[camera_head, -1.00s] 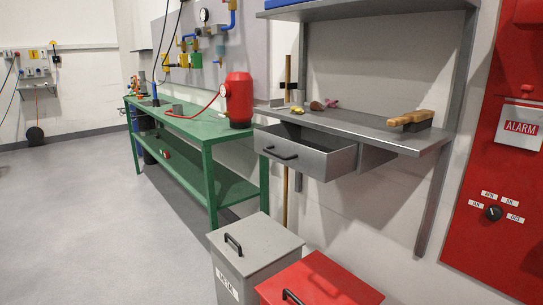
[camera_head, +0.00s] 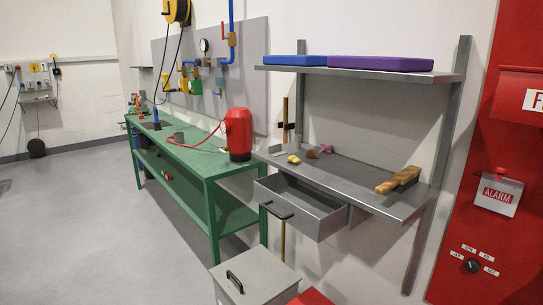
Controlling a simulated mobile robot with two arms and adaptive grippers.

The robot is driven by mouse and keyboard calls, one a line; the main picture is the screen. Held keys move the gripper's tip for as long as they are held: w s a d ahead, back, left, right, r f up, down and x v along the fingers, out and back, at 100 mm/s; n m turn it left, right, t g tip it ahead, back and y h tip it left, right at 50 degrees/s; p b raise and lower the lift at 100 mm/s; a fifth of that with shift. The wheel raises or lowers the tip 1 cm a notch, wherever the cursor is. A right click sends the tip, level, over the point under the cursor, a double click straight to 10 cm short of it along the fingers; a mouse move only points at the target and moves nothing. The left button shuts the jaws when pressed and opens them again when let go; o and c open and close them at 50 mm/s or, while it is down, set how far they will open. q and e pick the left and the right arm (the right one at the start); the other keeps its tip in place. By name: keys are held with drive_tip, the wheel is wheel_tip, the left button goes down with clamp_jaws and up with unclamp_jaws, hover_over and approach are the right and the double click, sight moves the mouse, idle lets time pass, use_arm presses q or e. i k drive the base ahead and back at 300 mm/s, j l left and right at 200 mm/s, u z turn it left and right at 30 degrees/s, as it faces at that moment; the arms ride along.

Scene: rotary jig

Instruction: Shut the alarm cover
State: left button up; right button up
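The alarm cover (camera_head: 498,192) is a small pale flap with a red "ALARM" label, mounted on the red wall panel (camera_head: 468,224) at the right edge of the view. A red part shows at the top of the cover. The cover seems to hang down and stand slightly off the panel; I cannot tell how far it is open. Neither of my grippers is in view.
A rotary knob (camera_head: 472,267) sits below the cover. Left of the panel is a grey shelf unit (camera_head: 365,75) with an open drawer (camera_head: 301,207). A grey lidded bin (camera_head: 254,275) stands in front. A green workbench (camera_head: 195,155) runs behind; the floor at left is clear.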

sight(500, 176)
drive_tip(key=z, duration=1.7)
drive_tip(key=j, duration=0.1)
